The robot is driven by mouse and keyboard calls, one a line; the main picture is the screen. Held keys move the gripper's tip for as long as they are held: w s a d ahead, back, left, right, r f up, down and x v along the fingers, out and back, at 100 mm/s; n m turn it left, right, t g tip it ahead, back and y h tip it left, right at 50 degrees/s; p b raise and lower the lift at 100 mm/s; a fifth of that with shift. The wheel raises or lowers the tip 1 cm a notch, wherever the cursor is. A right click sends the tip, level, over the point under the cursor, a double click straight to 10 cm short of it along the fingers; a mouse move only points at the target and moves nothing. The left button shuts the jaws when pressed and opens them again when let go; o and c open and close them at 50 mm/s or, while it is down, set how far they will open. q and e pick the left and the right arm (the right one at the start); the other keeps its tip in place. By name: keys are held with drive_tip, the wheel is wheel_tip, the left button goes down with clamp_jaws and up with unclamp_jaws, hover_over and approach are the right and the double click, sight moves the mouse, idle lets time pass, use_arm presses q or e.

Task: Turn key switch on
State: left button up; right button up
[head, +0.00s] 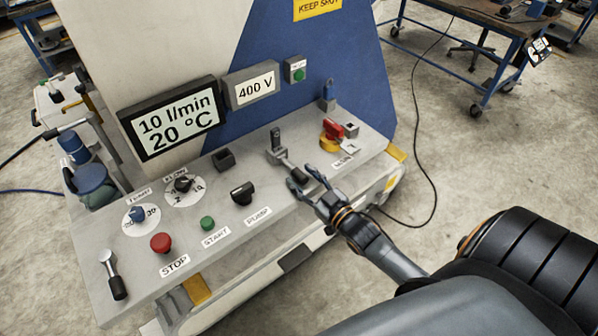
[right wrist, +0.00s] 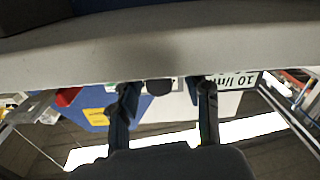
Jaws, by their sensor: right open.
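The control panel (head: 125,265) carries several switches. I cannot tell for sure which one is the key switch. A black switch (head: 242,193) sits above the PUMP label, and a red and yellow switch (head: 333,133) sits by the MAIN label. A grey lever with a dark end (head: 298,175) points toward my right gripper (head: 313,187). The gripper is open at the panel's front edge. In the right wrist view my open fingers (right wrist: 164,92) stand apart with a dark round end (right wrist: 160,87) between them in the picture; contact is unclear. My left gripper is out of view.
A red STOP button (head: 161,242), a green START button (head: 207,223) and a dark-handled lever (head: 113,275) line the panel. A display (head: 172,118) stands behind it.

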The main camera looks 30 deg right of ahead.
drive_tip(key=shift+w, duration=0.95)
drive_tip(key=shift+a, duration=0.1)
clamp_jaws()
drive_tip(key=shift+s, duration=0.1)
